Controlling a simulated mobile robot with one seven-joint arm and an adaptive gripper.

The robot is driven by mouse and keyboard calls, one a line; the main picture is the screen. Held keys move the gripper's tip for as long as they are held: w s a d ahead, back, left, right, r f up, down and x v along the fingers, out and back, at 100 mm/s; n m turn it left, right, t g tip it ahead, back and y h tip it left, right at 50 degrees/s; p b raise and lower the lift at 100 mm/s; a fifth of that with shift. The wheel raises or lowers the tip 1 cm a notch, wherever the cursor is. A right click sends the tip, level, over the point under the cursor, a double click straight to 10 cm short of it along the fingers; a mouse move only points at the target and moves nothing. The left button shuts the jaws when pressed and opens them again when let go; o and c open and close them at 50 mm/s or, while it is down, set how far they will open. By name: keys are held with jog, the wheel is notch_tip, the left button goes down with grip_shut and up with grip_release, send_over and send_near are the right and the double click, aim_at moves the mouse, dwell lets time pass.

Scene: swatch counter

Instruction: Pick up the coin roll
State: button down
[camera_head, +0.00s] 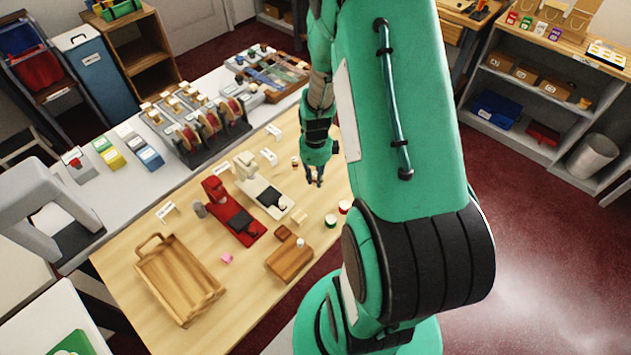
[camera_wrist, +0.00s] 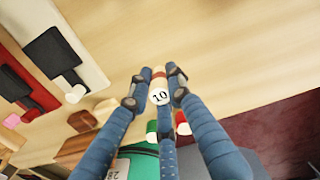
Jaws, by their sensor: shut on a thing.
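The coin roll (camera_wrist: 159,88) shows in the wrist view as a small pale cylinder with a brown band and a round white end marked "10". My gripper (camera_wrist: 156,90) is shut on it, with dark fingertips on both sides and its lower part between the blue fingers. In the head view my gripper (camera_head: 315,181) hangs over the right part of the wooden counter (camera_head: 140,262), and the roll is too small to make out there. I cannot tell whether the roll still touches the counter.
Left of my gripper stand a cream device (camera_head: 262,197) and a red device (camera_head: 233,218). Small round containers (camera_head: 345,207) stand near the right edge. A wooden tray (camera_head: 178,279) lies at the front left, with a wooden block (camera_head: 290,261) to its right. Racks of spools (camera_head: 190,125) stand behind.

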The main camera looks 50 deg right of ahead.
jog(key=s+a, duration=0.3)
jog(key=s, duration=0.1)
jog(key=s+a+r+p, duration=0.1)
jog(key=s+a, duration=0.2)
jog(key=s, duration=0.1)
jog(key=s+a+p, duration=0.1)
jog(key=s+a, duration=0.2)
jog(key=s, duration=0.2)
jog(key=shift+s+a+r, duration=0.1)
jog(key=shift+a+r, duration=0.05)
jog(key=shift+r, duration=0.2)
dwell(0.4)
